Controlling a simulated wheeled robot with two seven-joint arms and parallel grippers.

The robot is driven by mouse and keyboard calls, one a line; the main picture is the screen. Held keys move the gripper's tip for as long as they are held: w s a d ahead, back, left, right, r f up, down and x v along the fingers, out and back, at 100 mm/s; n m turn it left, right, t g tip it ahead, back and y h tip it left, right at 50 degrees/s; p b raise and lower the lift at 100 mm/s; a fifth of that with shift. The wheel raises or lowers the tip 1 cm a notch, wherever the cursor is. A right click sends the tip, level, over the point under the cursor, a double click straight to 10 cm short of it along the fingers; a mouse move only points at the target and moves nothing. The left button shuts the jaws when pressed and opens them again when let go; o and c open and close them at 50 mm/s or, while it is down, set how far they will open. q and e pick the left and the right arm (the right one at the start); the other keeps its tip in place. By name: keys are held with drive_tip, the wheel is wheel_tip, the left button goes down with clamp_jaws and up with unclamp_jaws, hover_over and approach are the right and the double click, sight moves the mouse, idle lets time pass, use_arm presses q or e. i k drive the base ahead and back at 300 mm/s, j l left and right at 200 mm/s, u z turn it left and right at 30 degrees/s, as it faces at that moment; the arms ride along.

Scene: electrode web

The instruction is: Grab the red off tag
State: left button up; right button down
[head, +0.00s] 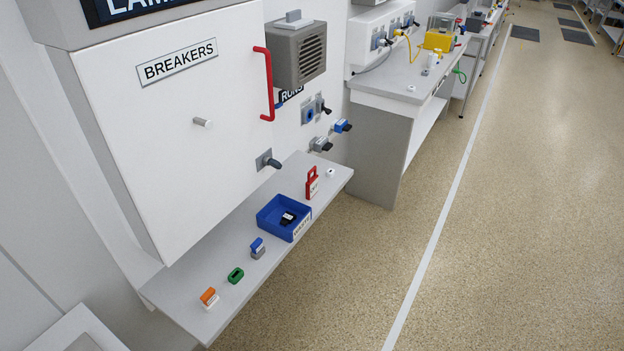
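A red tag with a white lettered face (312,186) stands upright on the grey shelf (213,277), just right of a blue tray. It looks like a red lockout tag with a loop on top; its lettering is too small to read surely. Nothing touches it that I can see. Neither of my grippers is in the head view.
The blue tray (264,219) holds small dark items (287,219). A blue and grey piece (257,248), a green piece (236,275) and an orange and white piece (209,297) lie along the shelf. The breaker cabinet (170,130) rises behind. The floor (500,200) at right is clear.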

sight(311, 185)
drive_tip(key=i+l, duration=0.2)
drive_tip(key=l, duration=0.15)
drive_tip(key=i+l, duration=0.25)
drive_tip(key=i+l+u, duration=0.1)
drive_tip(key=l, duration=0.35)
drive_tip(key=i+l, duration=0.55)
drive_tip(key=l, duration=0.2)
drive_tip(key=i+l+u, duration=0.1)
drive_tip(key=l, duration=0.3)
drive_tip(key=i, duration=0.1)
